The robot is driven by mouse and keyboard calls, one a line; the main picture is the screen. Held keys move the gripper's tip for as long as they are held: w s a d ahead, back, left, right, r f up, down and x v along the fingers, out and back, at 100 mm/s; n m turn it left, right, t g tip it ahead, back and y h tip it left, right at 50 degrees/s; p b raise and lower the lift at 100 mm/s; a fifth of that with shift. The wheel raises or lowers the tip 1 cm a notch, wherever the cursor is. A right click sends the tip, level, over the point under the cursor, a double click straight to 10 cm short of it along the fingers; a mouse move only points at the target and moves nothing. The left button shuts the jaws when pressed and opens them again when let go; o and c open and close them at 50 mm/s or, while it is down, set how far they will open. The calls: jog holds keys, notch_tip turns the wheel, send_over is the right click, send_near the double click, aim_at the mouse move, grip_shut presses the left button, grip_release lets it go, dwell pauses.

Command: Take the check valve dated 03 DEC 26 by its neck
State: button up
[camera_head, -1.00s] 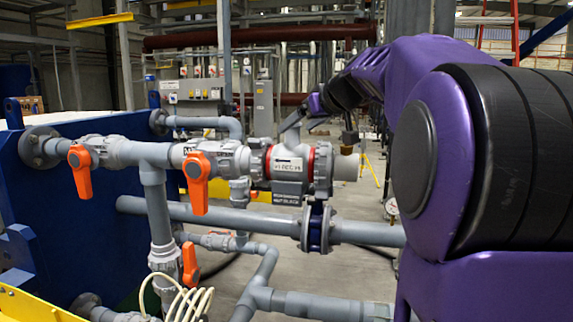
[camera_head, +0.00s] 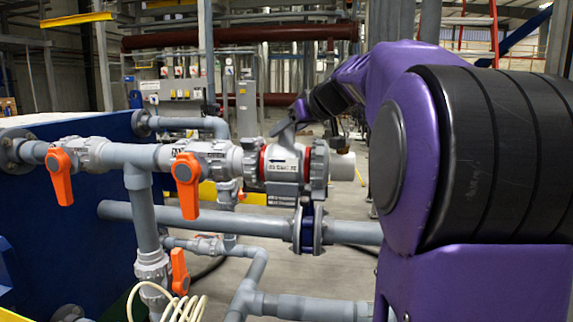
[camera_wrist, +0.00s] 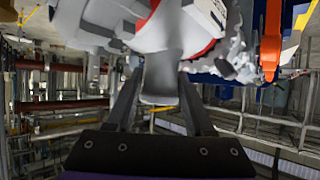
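The check valve (camera_head: 285,163) is a grey body with red rings, set in the upper grey pipe. It carries a white label with an arrow and a line of print too small to read surely. Its grey neck sticks up at a slant; in the wrist view the neck (camera_wrist: 161,75) lies between the two dark fingers of my gripper (camera_wrist: 160,88). A narrow gap shows beside the left finger; the right finger is close to the neck, contact unclear. In the head view my dark wrist comes down from the upper right to the neck, and the fingertips are too small to make out.
Orange-handled valves (camera_head: 187,183) sit left of the check valve on the same pipe. A lower grey pipe with a blue flanged part (camera_head: 307,229) runs beneath. A blue tank (camera_head: 60,215) stands at left. A pale coiled hose (camera_head: 165,305) lies at the bottom.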

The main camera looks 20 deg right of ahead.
grip_shut()
jog(key=shift+r, duration=0.1)
